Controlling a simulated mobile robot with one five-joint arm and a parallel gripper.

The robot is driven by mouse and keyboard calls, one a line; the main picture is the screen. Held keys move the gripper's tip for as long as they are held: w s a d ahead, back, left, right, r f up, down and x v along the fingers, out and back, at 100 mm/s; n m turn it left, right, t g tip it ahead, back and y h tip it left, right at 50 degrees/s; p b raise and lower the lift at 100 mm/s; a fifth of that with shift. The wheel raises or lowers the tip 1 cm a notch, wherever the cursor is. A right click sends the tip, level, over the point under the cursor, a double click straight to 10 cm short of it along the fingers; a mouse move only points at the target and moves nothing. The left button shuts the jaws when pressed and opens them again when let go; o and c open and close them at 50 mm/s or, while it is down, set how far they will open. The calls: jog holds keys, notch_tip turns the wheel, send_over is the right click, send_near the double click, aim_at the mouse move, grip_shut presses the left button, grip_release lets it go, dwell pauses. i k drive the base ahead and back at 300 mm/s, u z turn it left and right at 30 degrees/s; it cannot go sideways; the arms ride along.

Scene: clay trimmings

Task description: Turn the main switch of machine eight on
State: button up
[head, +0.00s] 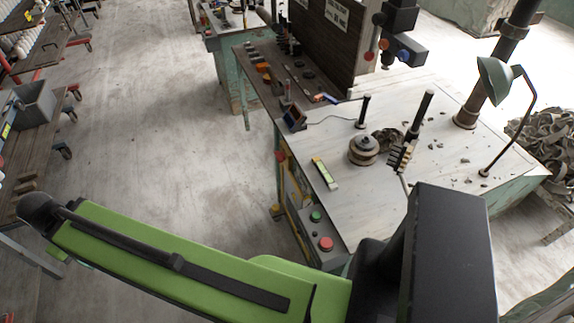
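A green machine with a pale work table (400,105) stands right of centre. On its left side is a narrow panel (292,200) with yellow edging, seen at a steep slant. A green button (315,216) and a red button (326,243) sit at the table's near corner. A small red part (281,156) is at the panel's far end; I cannot tell whether it is a switch. No machine number eight is readable. My gripper is not visible.
Clay trimmings lie on the table near a round stacked metal part (364,150) and a green lamp (494,78). A dark side bench (275,80) holds small tools. Shelving with a grey bin (35,104) lines the left. The concrete floor (150,110) between is clear.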

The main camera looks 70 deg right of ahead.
aim_at(280, 157)
jog(key=z, duration=0.2)
jog(key=i, duration=0.85)
jog(key=u, duration=0.1)
